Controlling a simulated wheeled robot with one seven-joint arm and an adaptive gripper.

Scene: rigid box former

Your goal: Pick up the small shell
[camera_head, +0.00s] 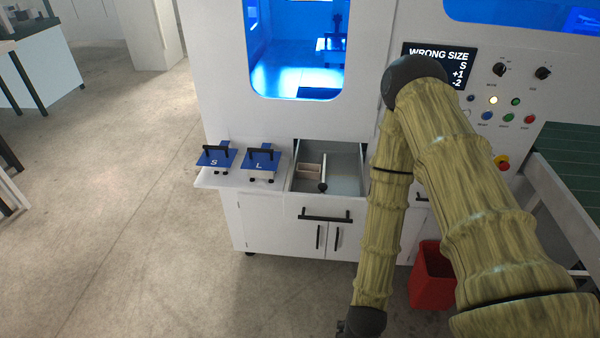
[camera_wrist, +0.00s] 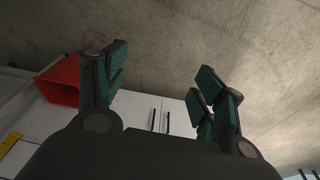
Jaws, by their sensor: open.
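A blue plate marked S with a black handle (camera_head: 216,157) sits at the left end of the white ledge. A similar blue plate marked L (camera_head: 260,161) sits to its right.
A red bin (camera_head: 432,278) stands by the white cabinet, partly behind my arm; it shows in the wrist view too (camera_wrist: 62,82). The drawer sticks out with a black handle (camera_head: 326,215). A screen (camera_head: 450,66) reads "WRONG SIZE". The floor (camera_head: 130,220) at left is clear.

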